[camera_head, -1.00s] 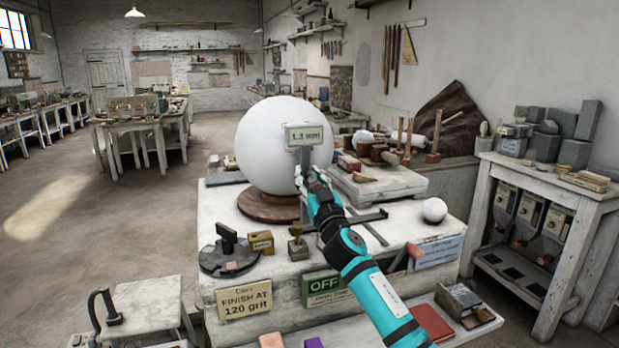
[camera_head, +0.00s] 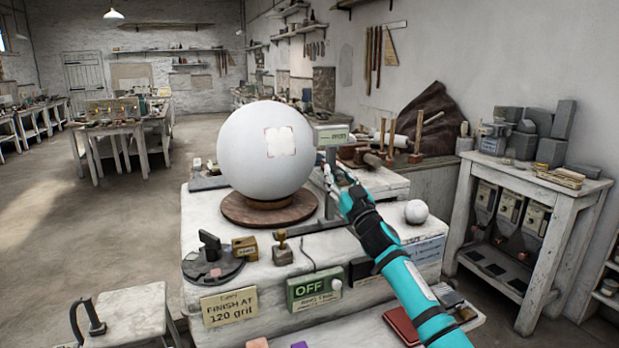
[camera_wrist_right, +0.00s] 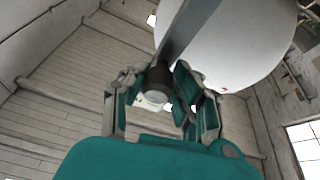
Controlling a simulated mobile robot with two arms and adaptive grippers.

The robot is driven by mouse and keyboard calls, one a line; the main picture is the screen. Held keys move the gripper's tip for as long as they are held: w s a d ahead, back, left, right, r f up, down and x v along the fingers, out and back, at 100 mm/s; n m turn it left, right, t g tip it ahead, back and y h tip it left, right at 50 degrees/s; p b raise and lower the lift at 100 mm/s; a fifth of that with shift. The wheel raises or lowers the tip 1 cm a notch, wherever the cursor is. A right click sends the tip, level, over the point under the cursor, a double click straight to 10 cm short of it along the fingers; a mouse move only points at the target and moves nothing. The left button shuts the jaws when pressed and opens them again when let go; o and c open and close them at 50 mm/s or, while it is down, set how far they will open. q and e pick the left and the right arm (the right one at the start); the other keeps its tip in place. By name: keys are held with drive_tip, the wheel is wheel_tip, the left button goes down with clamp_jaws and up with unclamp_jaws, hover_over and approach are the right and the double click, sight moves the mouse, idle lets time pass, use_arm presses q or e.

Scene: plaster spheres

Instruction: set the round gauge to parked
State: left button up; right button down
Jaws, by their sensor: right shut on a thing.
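The gauge (camera_head: 333,134), a grey box with a small green display on an upright post, stands just right of the large white plaster sphere (camera_head: 245,160). A gap shows between gauge and sphere in the head view. My right gripper (camera_head: 331,180) is at the post, shut on the gauge. In the right wrist view the gripper (camera_wrist_right: 166,88) closes around a dark round part beneath a grey bar (camera_wrist_right: 187,30); the sphere (camera_wrist_right: 240,45) is behind. The display's reading is too small to make out. My left gripper is not in view.
The sphere rests on a round wooden base (camera_head: 240,214) and bears a pale, red-edged patch (camera_head: 281,142). A small white ball (camera_head: 416,211) lies right of my arm. A green OFF sign (camera_head: 314,289) and a grit sign (camera_head: 228,306) are at the bench front.

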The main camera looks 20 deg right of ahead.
drive_tip(key=d, duration=0.8)
drive_tip(key=shift+d+r, duration=0.15)
drive_tip(key=shift+d, duration=0.05)
drive_tip(key=shift+w+d, duration=0.1)
drive_tip(key=c, duration=1.2)
unclamp_jaws()
drive_tip(key=shift+o, duration=0.9)
drive_tip(key=shift+d, duration=0.2)
drive_tip(key=shift+a, duration=0.1)
